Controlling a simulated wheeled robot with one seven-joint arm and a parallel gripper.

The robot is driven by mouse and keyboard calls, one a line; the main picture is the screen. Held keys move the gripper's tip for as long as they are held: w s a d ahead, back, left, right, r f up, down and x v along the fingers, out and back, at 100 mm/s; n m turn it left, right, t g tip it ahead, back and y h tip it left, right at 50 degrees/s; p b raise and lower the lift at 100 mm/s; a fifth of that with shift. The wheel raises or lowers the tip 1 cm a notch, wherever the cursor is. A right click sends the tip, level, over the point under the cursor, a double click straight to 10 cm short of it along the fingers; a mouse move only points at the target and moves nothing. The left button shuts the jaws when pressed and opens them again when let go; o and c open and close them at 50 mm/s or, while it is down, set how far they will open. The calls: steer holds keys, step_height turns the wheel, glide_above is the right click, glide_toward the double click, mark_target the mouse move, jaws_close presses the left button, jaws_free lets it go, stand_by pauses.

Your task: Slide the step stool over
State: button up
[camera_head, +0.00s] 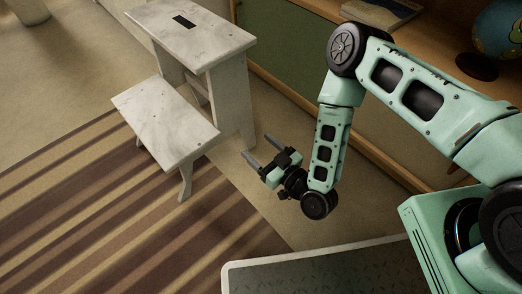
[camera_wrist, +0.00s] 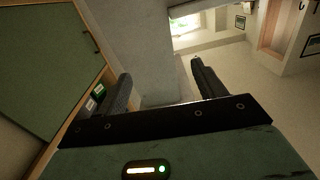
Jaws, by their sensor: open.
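The step stool (camera_head: 190,36) is pale, marbled and two-stepped, with a dark slot in its top step. It stands upright, its lower step towards the left over the striped rug. My gripper (camera_head: 256,147) is open and empty, just right of the stool's near side, with its fingers towards the stool. In the wrist view, my gripper (camera_wrist: 161,72) has its fingers wide apart, and a pale grey panel (camera_wrist: 135,35), seemingly the stool's side, lies beyond them. I cannot tell whether a finger touches it.
The striped brown rug (camera_head: 110,215) covers the floor at lower left. A wooden cabinet with a green front (camera_head: 285,50) runs behind the stool. A book (camera_head: 380,12) and a globe (camera_head: 500,35) are on top of it. Bare floor (camera_head: 55,75) lies left of the stool.

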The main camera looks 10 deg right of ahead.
mark_target(224, 116)
steer(key=b+x, duration=0.7)
steer(key=x, duration=0.9)
steer(key=shift+w+a+f+b, duration=0.1)
steer(key=shift+w+f+b, duration=0.05)
steer(key=shift+w+b, duration=0.15)
steer(key=shift+w+a, duration=0.3)
steer(key=shift+w, duration=0.05)
jaws_close()
